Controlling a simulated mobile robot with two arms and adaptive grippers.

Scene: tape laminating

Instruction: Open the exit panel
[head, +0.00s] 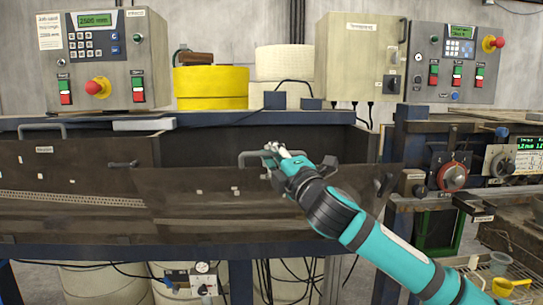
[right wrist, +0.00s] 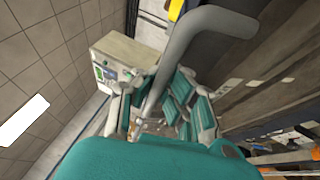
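The dark grey exit panel (head: 240,207) is at the centre of the head view. Its top edge sits low and leans forward, and the dark space behind it shows. Its grey bar handle (head: 251,156) stands at the top edge. My right gripper (head: 276,150) is at the right end of this handle. In the right wrist view the handle (right wrist: 178,45) runs large and bent down between the spread fingers of my right gripper (right wrist: 160,105). The fingers look open around the bar; whether they touch it is unclear. My left gripper is not in view.
Control boxes (head: 108,62) (head: 359,60) stand on the ledge above, with a yellow roll (head: 211,88) and white rolls between them. Another panel with a handle (head: 42,129) is at left. A red knob (head: 453,176) and a side tray are at right.

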